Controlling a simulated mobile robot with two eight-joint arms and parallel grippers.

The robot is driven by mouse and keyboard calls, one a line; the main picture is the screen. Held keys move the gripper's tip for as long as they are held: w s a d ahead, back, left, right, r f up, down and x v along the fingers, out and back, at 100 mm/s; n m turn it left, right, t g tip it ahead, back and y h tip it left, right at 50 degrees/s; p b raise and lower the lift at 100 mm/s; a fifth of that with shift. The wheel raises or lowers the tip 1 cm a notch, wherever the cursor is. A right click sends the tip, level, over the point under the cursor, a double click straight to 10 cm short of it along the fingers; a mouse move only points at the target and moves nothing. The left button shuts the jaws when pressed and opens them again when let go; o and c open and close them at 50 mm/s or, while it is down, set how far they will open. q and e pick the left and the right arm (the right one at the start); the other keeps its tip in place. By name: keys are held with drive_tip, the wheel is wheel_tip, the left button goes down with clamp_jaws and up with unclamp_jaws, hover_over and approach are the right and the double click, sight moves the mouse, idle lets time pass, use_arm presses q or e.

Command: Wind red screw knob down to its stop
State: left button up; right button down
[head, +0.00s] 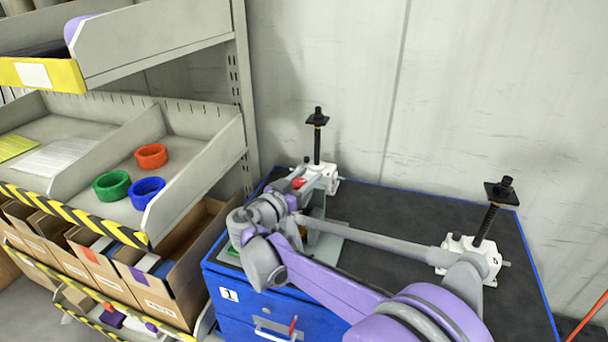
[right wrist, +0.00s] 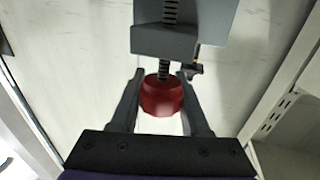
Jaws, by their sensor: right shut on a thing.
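The red screw knob (right wrist: 161,98) sits between the two fingers of my right gripper (right wrist: 161,84), which is shut on it. In the right wrist view the threaded screw runs from the knob into a grey block (right wrist: 180,38). A length of thread shows between knob and block. In the head view a small patch of the red knob (head: 298,183) shows beside my right gripper (head: 300,190), at the back left of the blue cabinet's top. My wrist hides most of the grey stand (head: 326,240) there. My left gripper is not in view.
A white screw jack (head: 330,183) with a black screw stands just behind my gripper; another (head: 484,258) stands at the right, near my forearm. The blue cabinet (head: 240,300) has a dark top (head: 400,212), clear between the jacks. A shelf (head: 195,180) with colored rings stands close at the left.

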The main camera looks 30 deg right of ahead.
drive_tip(key=m+g, duration=0.1)
drive_tip(key=g, duration=0.1)
drive_tip(key=m+g+h, duration=0.1)
drive_tip(key=m+g, duration=0.1)
drive_tip(key=s+m+g, duration=0.1)
drive_tip(key=g, duration=0.2)
drive_tip(key=shift+d+r+m+h, duration=0.15)
drive_tip(key=shift+r+m+h, duration=0.05)
drive_tip(key=shift+m+h, duration=0.1)
drive_tip(key=shift+s+m+g+y, duration=0.2)
drive_tip(key=shift+m+g, duration=0.55)
drive_tip(key=shift+g, duration=0.4)
drive_tip(key=shift+s+m+g+y, duration=0.2)
drive_tip(key=shift+m+g, duration=0.5)
drive_tip(key=shift+g, duration=0.4)
drive_tip(key=shift+s+m+g+y, duration=0.1)
drive_tip(key=shift+s+m+g, duration=0.1)
drive_tip(key=shift+m+g, duration=0.75)
drive_tip(key=shift+g, duration=0.5)
drive_tip(key=c, duration=0.6)
unclamp_jaws()
drive_tip(key=shift+s, duration=0.1)
drive_tip(key=shift+o, duration=1.1)
drive_tip(key=shift+f, duration=0.1)
drive_tip(key=shift+a, duration=0.2)
